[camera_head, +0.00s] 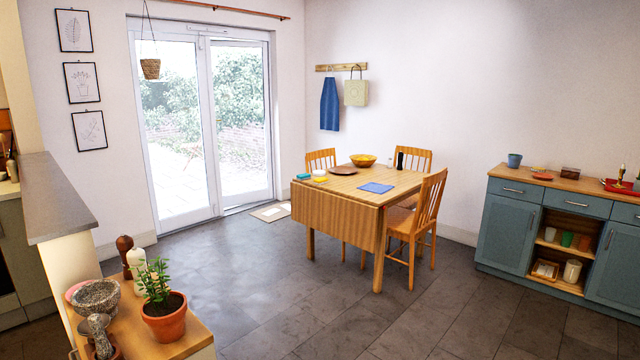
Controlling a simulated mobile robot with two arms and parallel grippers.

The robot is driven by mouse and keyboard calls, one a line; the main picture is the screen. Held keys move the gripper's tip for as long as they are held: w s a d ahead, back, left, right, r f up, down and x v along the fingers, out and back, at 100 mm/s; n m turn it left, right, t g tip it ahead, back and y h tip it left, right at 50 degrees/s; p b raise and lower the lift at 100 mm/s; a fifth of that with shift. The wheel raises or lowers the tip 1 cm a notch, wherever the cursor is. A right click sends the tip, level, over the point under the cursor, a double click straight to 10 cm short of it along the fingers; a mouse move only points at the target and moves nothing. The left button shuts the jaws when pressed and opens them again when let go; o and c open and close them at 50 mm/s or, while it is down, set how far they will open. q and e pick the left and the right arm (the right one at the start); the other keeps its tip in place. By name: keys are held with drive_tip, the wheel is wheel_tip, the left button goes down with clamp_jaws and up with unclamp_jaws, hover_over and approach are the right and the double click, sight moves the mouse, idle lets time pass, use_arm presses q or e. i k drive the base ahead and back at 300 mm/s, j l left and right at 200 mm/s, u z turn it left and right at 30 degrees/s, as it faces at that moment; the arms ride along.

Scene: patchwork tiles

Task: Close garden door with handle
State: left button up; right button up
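The garden door (216,196) is a white-framed double glass door in the back left wall. Its left leaf (186,218) looks in line with the frame. Its right leaf (247,200) looks set slightly back from the sill, but I cannot tell for sure whether it stands ajar. Greenery and paving show through the glass. The handle is too small to make out clearly near the middle uprights. Neither of my grippers is in view.
A wooden table (345,209) with chairs (430,215) stands right of the door. A doormat (270,212) lies before it. A counter with a potted plant (165,318) is at the front left, a blue sideboard (508,222) at the right. The dark tiled floor between is clear.

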sight(262, 194)
drive_tip(key=i+l+z, duration=0.15)
drive_tip(key=i+z, duration=0.2)
drive_tip(key=i, duration=0.15)
drive_tip(key=i+z, duration=0.35)
drive_tip(key=i, duration=0.15)
drive_tip(key=i+l, duration=0.1)
drive_tip(key=i, duration=0.45)
drive_tip(key=i+l, duration=0.1)
drive_tip(key=i, duration=0.45)
drive_tip(key=i+j+u, duration=0.15)
drive_tip(key=i+u, duration=0.15)
drive_tip(key=u, duration=0.2)
drive_tip(key=i+u, duration=0.7)
drive_tip(key=u, duration=0.25)
drive_tip(key=i+u, duration=0.2)
drive_tip(key=i, duration=0.85)
drive_tip(key=i+l+z, duration=0.1)
drive_tip(key=i, duration=0.95)
drive_tip(key=i+l+z, duration=0.1)
drive_tip(key=i+l, duration=0.15)
drive_tip(key=i, duration=0.8)
drive_tip(key=i+u, duration=0.45)
drive_tip(key=i, duration=1.6)
drive_tip(key=i+l+u, duration=0.4)
drive_tip(key=i+l, duration=0.25)
drive_tip(key=i+l+u, duration=0.4)
drive_tip(key=i+l, duration=0.4)
drive_tip(key=l, duration=0.15)
